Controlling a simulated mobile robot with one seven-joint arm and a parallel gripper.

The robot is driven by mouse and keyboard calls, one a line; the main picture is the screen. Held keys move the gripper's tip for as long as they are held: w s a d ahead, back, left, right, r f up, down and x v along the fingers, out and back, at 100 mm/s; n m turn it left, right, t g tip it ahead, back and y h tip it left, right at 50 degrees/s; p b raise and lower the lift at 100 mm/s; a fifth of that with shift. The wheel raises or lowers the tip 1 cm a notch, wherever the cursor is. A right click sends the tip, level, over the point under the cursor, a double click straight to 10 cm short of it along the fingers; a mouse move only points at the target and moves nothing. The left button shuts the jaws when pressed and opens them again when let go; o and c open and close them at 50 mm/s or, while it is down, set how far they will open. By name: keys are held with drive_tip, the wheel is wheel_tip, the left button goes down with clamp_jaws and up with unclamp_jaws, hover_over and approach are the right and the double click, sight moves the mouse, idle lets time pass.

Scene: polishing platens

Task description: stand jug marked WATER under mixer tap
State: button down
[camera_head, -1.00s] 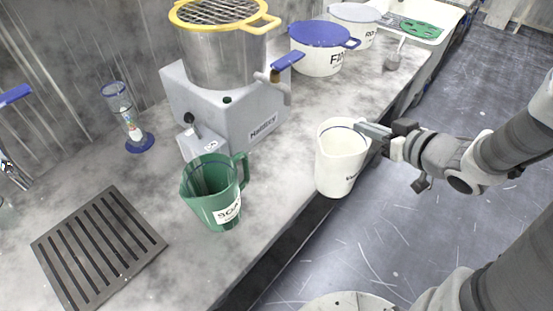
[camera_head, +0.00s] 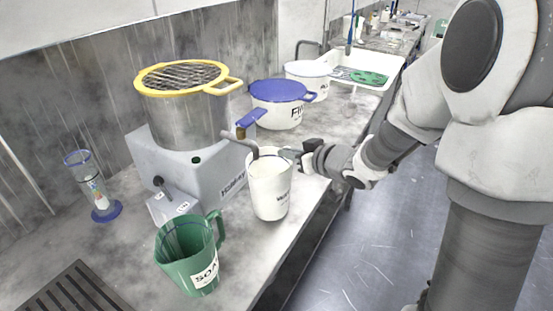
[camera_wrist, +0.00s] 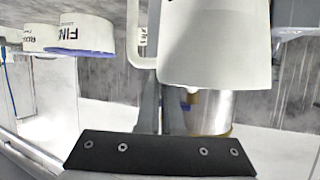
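The white jug (camera_head: 270,192), with a small dark label, is upright in front of the mixer in the head view. My gripper (camera_head: 299,156) is shut on its handle from the right. In the wrist view the jug (camera_wrist: 215,45) is close above my gripper fingers (camera_wrist: 160,110), its handle at their tips. The grey mixer (camera_head: 205,170) has a tap (camera_head: 239,138) with a blue lever (camera_head: 251,118). The tap's end overlaps the jug's back-left rim in the picture. I cannot tell whether the jug's base touches the counter.
A green jug marked SOA... (camera_head: 188,258) stands in front of the mixer, left of the white jug. A dark slatted drain grate (camera_head: 75,290) lies front left. A blue-lidded pot (camera_head: 279,104) stands behind. The counter's front edge is close to the jug.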

sight(277, 157)
drive_tip(key=shift+w+a+f+b, duration=0.3)
drive_tip(key=shift+w+a+f, duration=0.35)
drive_tip(key=shift+w+f, duration=0.25)
drive_tip(key=shift+w+a+f+b, duration=0.3)
drive_tip(key=shift+w+a+f, duration=0.3)
drive_tip(key=shift+w+f, duration=0.3)
drive_tip(key=c, duration=1.1)
unclamp_jaws()
